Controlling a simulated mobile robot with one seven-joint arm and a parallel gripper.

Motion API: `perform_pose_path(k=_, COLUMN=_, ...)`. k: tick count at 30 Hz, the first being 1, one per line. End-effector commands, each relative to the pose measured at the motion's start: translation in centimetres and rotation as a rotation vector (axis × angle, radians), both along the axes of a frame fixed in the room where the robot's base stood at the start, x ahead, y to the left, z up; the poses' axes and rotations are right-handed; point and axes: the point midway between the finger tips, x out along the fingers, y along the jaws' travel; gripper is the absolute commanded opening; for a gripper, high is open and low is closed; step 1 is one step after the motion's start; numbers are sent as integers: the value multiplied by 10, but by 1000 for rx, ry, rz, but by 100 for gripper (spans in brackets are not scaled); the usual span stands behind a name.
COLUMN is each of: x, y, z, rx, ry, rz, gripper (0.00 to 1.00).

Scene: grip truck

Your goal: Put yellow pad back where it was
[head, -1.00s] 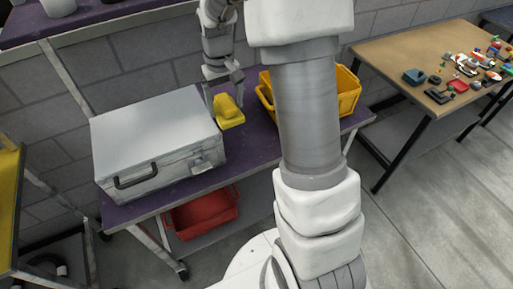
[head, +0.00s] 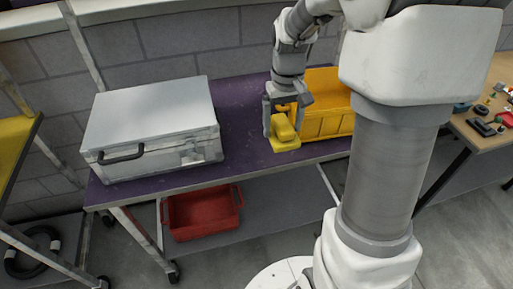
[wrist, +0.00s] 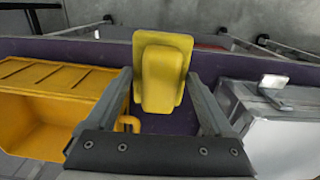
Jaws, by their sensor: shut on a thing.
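The yellow pad (head: 285,138) has a flat base and a raised block on it. My gripper (head: 284,112) is shut on it, with one finger on each side. The pad is at the front part of the purple table (head: 236,124), just left of the yellow bin (head: 327,122). I cannot tell whether its base touches the tabletop. In the wrist view the pad (wrist: 162,72) shows between the fingers (wrist: 163,105), with the yellow bin at left.
A silver case (head: 150,115) stands on the table to the left, with bare tabletop between it and the pad. A red bin (head: 203,212) sits on the lower shelf. A wooden table (head: 482,138) with small items is at the right.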

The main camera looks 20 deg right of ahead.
Motion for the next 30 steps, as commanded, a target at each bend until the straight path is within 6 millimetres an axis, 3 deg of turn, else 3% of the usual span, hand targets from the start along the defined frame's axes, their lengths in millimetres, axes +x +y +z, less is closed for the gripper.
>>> perform_pose_path(k=5, x=16, y=11, z=-14, rx=0, ry=2, rz=4, gripper=35)
perform_pose_path(k=18, x=89, y=57, z=-65, rx=0, ry=1, rz=2, gripper=35)
perform_pose_path(k=25, x=98, y=63, z=-75, rx=0, ry=0, rz=-1, gripper=35)
perform_pose_path(k=30, x=97, y=62, z=-100, rx=0, ry=4, rz=0, gripper=35)
